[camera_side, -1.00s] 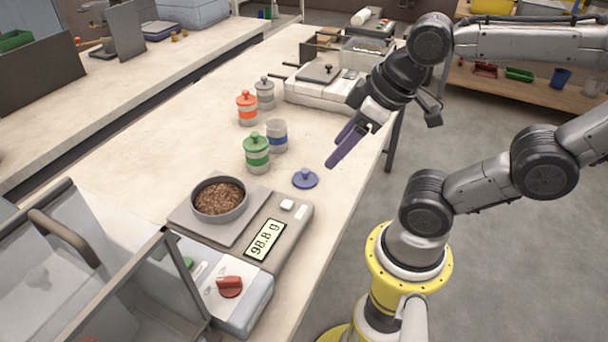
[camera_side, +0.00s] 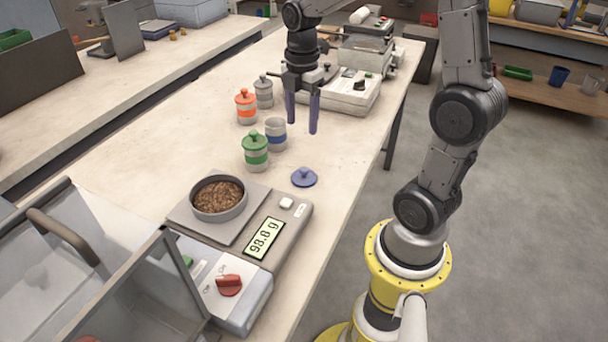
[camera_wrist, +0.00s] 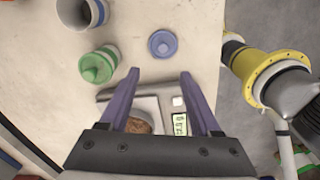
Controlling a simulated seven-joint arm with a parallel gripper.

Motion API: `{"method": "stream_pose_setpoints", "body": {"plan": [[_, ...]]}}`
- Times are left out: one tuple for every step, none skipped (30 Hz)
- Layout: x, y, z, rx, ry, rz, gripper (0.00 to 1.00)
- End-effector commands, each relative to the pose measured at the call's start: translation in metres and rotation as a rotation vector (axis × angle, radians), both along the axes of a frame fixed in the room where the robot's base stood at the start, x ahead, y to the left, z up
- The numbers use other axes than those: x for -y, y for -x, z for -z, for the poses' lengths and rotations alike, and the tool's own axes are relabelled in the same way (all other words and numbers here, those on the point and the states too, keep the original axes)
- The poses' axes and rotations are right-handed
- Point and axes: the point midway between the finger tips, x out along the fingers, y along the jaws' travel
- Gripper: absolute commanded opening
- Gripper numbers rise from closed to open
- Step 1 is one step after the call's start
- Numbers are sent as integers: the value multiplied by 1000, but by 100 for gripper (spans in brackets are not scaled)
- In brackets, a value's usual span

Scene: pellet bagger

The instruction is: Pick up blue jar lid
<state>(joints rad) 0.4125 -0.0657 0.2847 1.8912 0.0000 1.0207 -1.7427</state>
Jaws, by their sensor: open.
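The blue jar lid (camera_side: 304,177) lies flat with its knob up on the table, near the table's right edge. In the wrist view the lid (camera_wrist: 162,44) is ahead of the fingertips, and nothing lies between the fingers and it. My gripper (camera_side: 302,128) points down with its purple fingers apart and empty, above the table and beyond the lid in the side view. My gripper (camera_wrist: 152,78) also shows open in the wrist view. The open grey jar with a blue band (camera_side: 276,136) stands left of the lid, without a cover.
A green-lidded jar (camera_side: 255,152), an orange-lidded jar (camera_side: 246,107) and a grey-lidded jar (camera_side: 264,92) stand to the left. A scale (camera_side: 276,228) bearing a bowl of pellets (camera_side: 218,197) is nearer the camera. A sealing machine (camera_side: 348,95) stands behind.

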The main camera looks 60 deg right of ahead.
Motion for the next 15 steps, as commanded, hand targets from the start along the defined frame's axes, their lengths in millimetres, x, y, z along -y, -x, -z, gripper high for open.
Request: {"method": "stream_pose_setpoints", "body": {"plan": [[4,2,5,-13,-5,14,64],[5,3,7,-14,-6,18,64],[6,3,10,-15,-7,21,64],[6,3,13,-14,-6,22,64],[5,4,17,-15,-7,22,64],[5,4,24,-16,-7,21,64],[5,4,30,-17,-7,21,64],[5,4,35,-17,-7,21,64],[5,4,44,-17,-7,21,64],[4,4,50,-18,-8,21,64],[4,4,55,-16,-7,21,64],[4,4,62,-15,-7,21,64],[4,5,67,-16,-7,21,64],[4,4,72,-16,-7,21,64],[4,4,77,-15,-7,21,64]]}}
